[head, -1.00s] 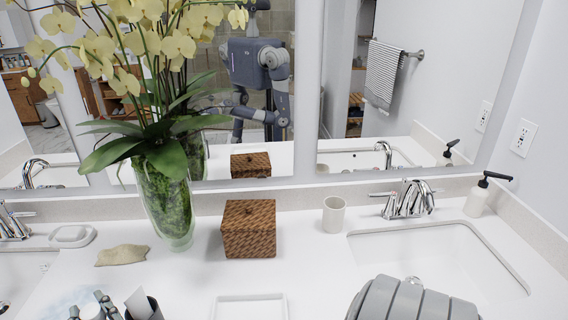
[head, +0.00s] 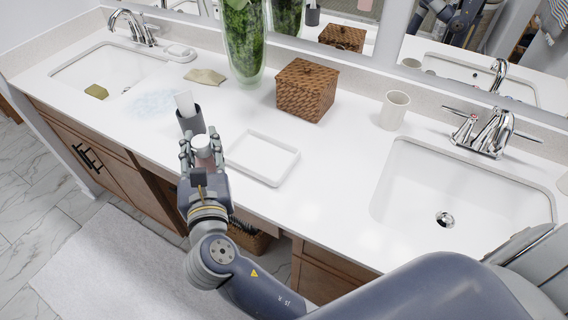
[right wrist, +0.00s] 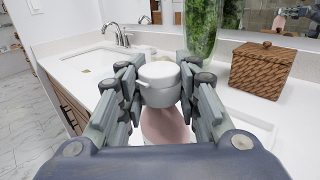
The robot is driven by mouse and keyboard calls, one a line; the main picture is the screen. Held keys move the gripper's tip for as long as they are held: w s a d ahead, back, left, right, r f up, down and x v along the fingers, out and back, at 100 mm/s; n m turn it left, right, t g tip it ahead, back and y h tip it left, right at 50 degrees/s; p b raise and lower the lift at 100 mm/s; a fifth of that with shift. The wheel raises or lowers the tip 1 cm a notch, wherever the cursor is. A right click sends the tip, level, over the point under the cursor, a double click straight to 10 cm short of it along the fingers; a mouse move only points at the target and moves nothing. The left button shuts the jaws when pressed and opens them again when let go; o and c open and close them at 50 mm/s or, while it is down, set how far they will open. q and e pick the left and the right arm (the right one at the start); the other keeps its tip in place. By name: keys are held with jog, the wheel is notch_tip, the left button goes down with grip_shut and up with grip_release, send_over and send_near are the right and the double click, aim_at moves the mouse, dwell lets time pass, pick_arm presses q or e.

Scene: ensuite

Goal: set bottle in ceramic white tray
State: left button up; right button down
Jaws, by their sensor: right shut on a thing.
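The bottle has a white cap and a pinkish body. In the head view the bottle (head: 202,146) is upright between the fingers of my right gripper (head: 203,158), near the counter's front edge. In the right wrist view the bottle (right wrist: 161,82) stands between both fingers of the right gripper (right wrist: 160,92), which are shut on it; its lower part is partly hidden. The ceramic white tray (head: 263,158) is shallow, rectangular and empty. It lies on the counter just right of the bottle and gripper. My left gripper is not in view.
A dark cup (head: 189,121) with a white item stands close behind the bottle. A brown woven box (head: 306,90), a glass vase (head: 243,45) and a pale cup (head: 395,110) stand farther back. Sinks (head: 450,185) lie at both sides. The counter right of the tray is clear.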

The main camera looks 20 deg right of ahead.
jog(key=shift+s+d+r, duration=0.1)
jog(key=shift+d, duration=0.05)
pick_arm(q)
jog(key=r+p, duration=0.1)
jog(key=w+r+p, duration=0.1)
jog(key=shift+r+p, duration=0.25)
jog(key=shift+p, duration=0.05)
pick_arm(e)
jog(key=w+d+f, duration=0.2)
jog(key=w+d, duration=0.2)
jog(key=d, duration=0.3)
jog(key=w+d+f, duration=0.3)
jog(key=d, duration=0.3)
jog(key=shift+w+d, duration=0.35)
jog(key=shift+f, duration=0.1)
jog(key=shift+f, duration=0.15)
jog(key=c, duration=1.3)
grip_release()
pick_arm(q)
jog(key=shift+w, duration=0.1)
pick_arm(e)
jog(key=shift+o, duration=0.6)
